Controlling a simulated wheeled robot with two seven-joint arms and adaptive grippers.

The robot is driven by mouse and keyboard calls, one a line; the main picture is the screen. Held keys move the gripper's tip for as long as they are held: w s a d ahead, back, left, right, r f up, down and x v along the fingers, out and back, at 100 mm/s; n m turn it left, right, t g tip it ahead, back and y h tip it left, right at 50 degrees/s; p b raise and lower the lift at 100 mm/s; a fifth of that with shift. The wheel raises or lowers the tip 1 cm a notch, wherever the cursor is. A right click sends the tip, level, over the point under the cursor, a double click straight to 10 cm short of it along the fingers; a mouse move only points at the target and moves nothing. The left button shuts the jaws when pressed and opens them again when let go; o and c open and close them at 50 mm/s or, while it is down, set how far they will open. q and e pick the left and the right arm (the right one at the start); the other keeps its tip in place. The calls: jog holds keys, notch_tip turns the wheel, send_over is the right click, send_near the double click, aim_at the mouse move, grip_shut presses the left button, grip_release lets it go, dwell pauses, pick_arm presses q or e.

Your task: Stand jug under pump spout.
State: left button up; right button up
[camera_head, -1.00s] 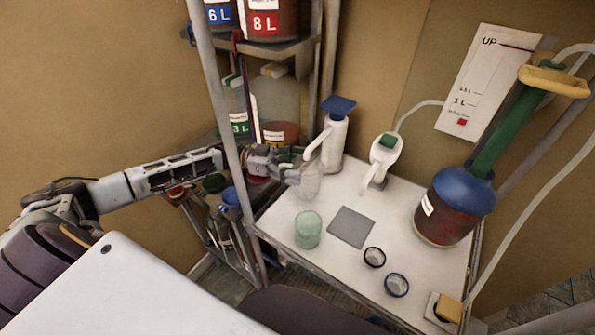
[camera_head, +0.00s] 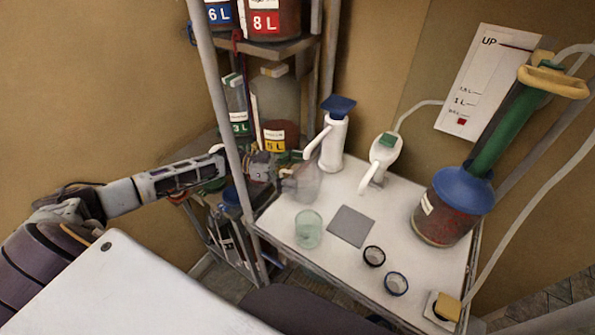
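A clear jug (camera_head: 304,184) is at the left back of the white table, close below the spout of the white pump (camera_head: 332,145) with the blue top. I cannot tell whether its base touches the table. My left gripper (camera_head: 283,170) reaches in from the left past the rack post and meets the jug's left side. It looks shut on the jug, though its fingertips are small and blurred. My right gripper is not in view. A second white dispenser (camera_head: 383,157) with a green top stands to the right.
A greenish clear cup (camera_head: 308,229), a grey square pad (camera_head: 351,226) and two dark rings (camera_head: 374,256) (camera_head: 396,284) lie on the table (camera_head: 285,235). A large blue-topped vessel (camera_head: 449,205) stands right. The rack post (camera_head: 226,130) crosses before my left arm.

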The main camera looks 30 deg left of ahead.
pick_arm(q)
jog(key=shift+r, duration=0.15)
jog(key=b+v, duration=0.2)
jog(key=v, duration=1)
dwell(0.4)
jog(key=shift+w, duration=0.15)
